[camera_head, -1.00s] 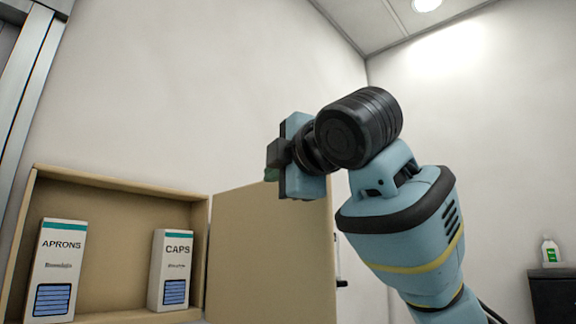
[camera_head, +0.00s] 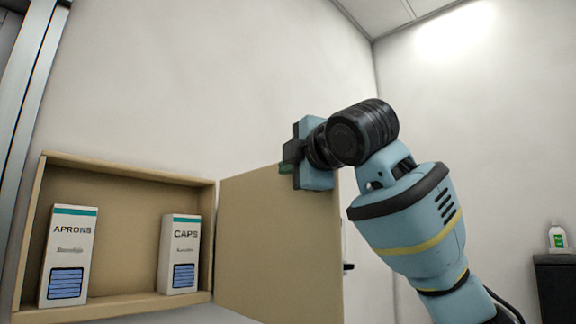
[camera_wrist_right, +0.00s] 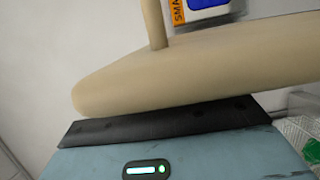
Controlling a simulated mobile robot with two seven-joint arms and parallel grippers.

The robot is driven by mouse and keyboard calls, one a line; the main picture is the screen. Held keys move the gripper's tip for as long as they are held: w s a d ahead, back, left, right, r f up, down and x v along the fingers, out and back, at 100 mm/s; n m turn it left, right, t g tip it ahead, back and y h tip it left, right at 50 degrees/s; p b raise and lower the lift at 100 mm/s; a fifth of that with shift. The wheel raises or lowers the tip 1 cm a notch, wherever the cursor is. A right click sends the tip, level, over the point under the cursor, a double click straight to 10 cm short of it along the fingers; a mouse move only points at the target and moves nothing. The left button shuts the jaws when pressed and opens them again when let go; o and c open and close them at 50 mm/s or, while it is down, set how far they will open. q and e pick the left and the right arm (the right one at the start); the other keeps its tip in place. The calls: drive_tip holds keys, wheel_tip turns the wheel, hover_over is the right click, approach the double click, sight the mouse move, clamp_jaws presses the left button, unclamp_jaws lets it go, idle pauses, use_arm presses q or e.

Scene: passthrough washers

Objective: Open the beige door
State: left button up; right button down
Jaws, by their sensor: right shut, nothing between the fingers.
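The beige door (camera_head: 268,245) stands swung open, hinged at the right side of the beige wall cabinet (camera_head: 130,168). My right gripper (camera_head: 287,160) is at the top edge of the door, toward its free end, and overlaps the door in the head view. Its fingers are shut with nothing between them. Whether it touches the door is unclear. In the right wrist view, a beige panel edge (camera_wrist_right: 200,72) passes close above the gripper's body (camera_wrist_right: 200,150); its fingertips are hidden there. My left gripper is not in view.
An APRONS box (camera_head: 69,255) and a CAPS box (camera_head: 180,254) stand inside the cabinet. A dark unit (camera_head: 556,285) with a white and green bottle (camera_head: 557,238) stands at the far right. The wall above the cabinet is bare.

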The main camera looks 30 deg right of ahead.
drive_tip(key=w+d+n+y, duration=0.2)
drive_tip(key=w+d+y, duration=0.1)
drive_tip(key=d, duration=0.7)
drive_tip(key=shift+w+d+n+y, duration=0.15)
drive_tip(key=shift+n+y, duration=0.15)
drive_tip(key=shift+y, duration=0.2)
